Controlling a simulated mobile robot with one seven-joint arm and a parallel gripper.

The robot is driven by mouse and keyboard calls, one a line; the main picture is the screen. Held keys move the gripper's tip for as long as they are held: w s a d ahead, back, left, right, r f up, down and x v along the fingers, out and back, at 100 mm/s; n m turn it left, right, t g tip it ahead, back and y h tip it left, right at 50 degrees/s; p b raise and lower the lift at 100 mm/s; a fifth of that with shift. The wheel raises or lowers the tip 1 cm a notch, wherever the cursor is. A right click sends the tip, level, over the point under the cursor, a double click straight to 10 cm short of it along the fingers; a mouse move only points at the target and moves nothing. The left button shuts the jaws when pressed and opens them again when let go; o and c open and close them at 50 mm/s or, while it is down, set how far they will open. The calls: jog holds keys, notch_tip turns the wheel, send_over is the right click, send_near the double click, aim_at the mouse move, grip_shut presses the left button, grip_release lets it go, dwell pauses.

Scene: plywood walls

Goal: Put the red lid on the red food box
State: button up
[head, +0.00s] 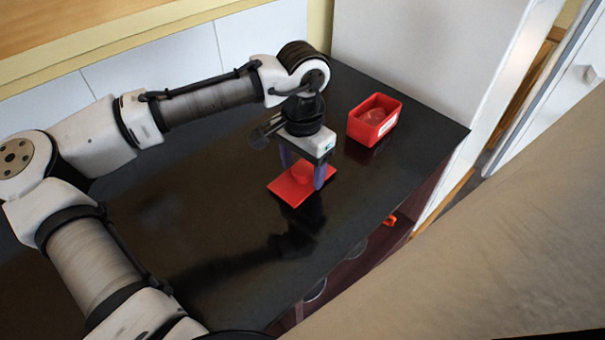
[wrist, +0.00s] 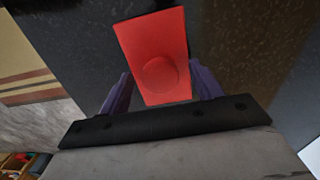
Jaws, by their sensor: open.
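The red lid (head: 287,190) lies flat on the black countertop, with a round raised knob in its middle. My gripper (head: 303,177) points down over the lid, its two purple fingers apart on either side of the knob. In the wrist view the lid (wrist: 150,40) shows between and beyond the open fingers (wrist: 160,88), with nothing clasped. Whether the fingertips touch the lid cannot be told. The red food box (head: 373,122) stands open, without a lid, behind and to the right of my gripper, with a white label on its front side.
The black countertop (head: 210,215) is clear around the lid and to the left. A pale wall panel (head: 430,50) rises behind the box. The counter's front edge runs at the lower right, with a small red-orange thing (head: 390,221) below it.

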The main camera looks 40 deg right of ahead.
jog(key=shift+c, duration=0.4)
jog(key=c, duration=0.9)
jog(key=shift+c, duration=0.3)
jog(key=shift+r, duration=0.1)
